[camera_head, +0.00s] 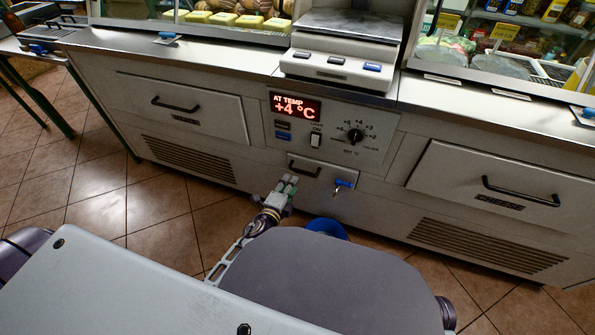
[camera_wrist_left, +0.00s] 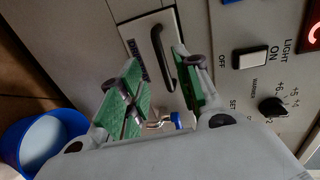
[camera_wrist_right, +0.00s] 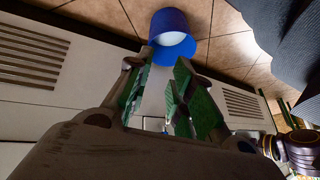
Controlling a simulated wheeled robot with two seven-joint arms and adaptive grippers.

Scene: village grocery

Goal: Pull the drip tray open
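The drip tray is a small grey drawer front (camera_head: 318,182) with a black bar handle (camera_head: 304,170), below the control panel. In the left wrist view the drawer front (camera_wrist_left: 145,38) and its upright-looking handle (camera_wrist_left: 158,52) show close ahead. My left gripper (camera_head: 287,183) is just in front of the handle. In its wrist view the green-padded fingers (camera_wrist_left: 157,68) are open, one on each side of the handle; I cannot tell whether they touch it. My right gripper (camera_wrist_right: 163,72) is open and empty in its own wrist view, low near the cabinet; it is hidden in the head view.
A blue-handled tap (camera_head: 343,185) sits right of the tray handle. A blue bucket (camera_head: 327,228) stands on the floor below, partly hidden by my body; it also shows in the right wrist view (camera_wrist_right: 170,27). Larger drawers (camera_head: 182,104) (camera_head: 490,188) flank the panel. Tiled floor is clear at left.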

